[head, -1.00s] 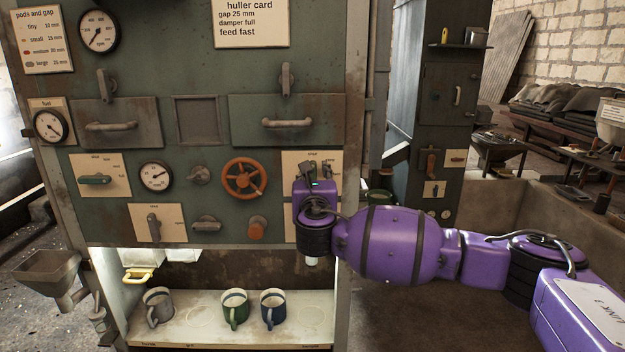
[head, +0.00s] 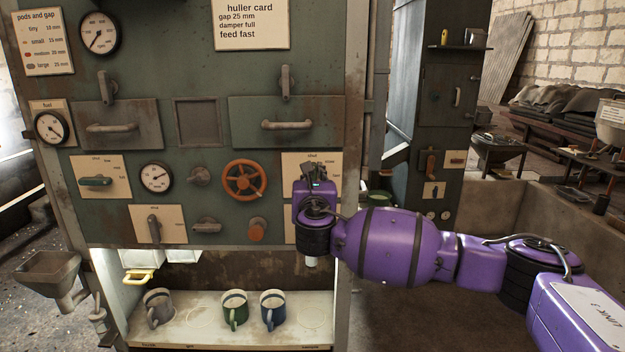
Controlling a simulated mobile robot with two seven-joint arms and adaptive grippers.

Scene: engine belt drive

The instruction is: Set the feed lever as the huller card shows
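The huller card (head: 250,22) at the top reads gap 25 mm, damper full, feed fast. My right gripper (head: 314,170) is up against a cream plate (head: 297,163) at the right of the green panel. Small lettering along this plate's top seems to include "shut" and "slow". My gripper and wrist cover most of the plate, and any lever on it is hidden. The fingers are close together, but whether they hold something cannot be seen. My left gripper is out of view.
Left of my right gripper are an orange handwheel (head: 244,180), an orange knob (head: 258,229) and two lever plates, one with a green lever (head: 96,181), one with a grey lever (head: 154,228). Mugs (head: 235,310) stand on the shelf below. A dark column (head: 448,110) stands behind my arm.

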